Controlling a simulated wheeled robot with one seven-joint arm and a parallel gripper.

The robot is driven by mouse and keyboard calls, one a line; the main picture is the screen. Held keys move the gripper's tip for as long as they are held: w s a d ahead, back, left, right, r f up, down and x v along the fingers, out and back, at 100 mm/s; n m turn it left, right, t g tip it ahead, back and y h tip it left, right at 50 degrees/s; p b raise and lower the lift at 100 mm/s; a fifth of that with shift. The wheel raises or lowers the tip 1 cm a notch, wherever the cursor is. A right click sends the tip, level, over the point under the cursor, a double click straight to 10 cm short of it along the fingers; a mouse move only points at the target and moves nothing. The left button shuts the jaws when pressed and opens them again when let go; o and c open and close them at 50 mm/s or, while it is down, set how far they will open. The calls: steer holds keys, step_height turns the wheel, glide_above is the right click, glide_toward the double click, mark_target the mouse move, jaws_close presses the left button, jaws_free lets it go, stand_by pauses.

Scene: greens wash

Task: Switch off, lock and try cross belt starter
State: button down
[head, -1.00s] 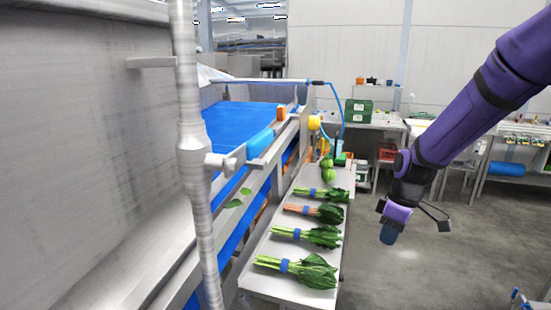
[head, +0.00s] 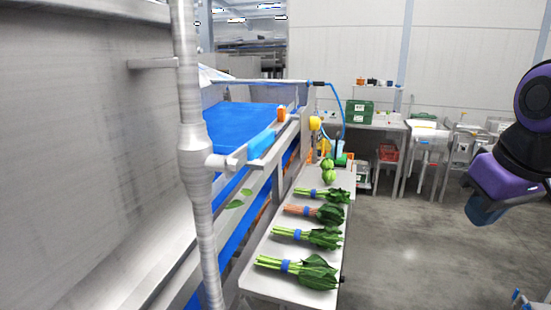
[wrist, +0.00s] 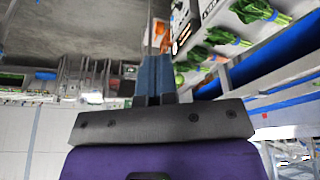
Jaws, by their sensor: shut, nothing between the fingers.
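My gripper (head: 487,212) is at the right edge of the head view, above the open floor and well right of the bench of greens. In the wrist view its blue fingers (wrist: 153,78) are together and hold nothing. I cannot make out the cross belt starter, its switch or a lock for certain in either view. A small orange box (head: 281,114) sits on the rail of the blue belt (head: 240,126). A round yellow fitting (head: 315,123) is at the far end of that rail.
A narrow bench (head: 262,277) holds several leafy bunches with blue bands (head: 310,270). A steel post (head: 197,180) stands close on the left. A green crate (head: 359,112) and a red crate (head: 388,152) are at the back.

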steer(key=shift+m+t, duration=0.6)
steer(key=shift+m, duration=0.3)
steer(key=s, duration=0.3)
steer(key=s+r, duration=0.1)
steer(key=s, duration=0.1)
steer(key=shift+d, duration=0.4)
steer(key=shift+w, duration=0.1)
stand_by(0.9)
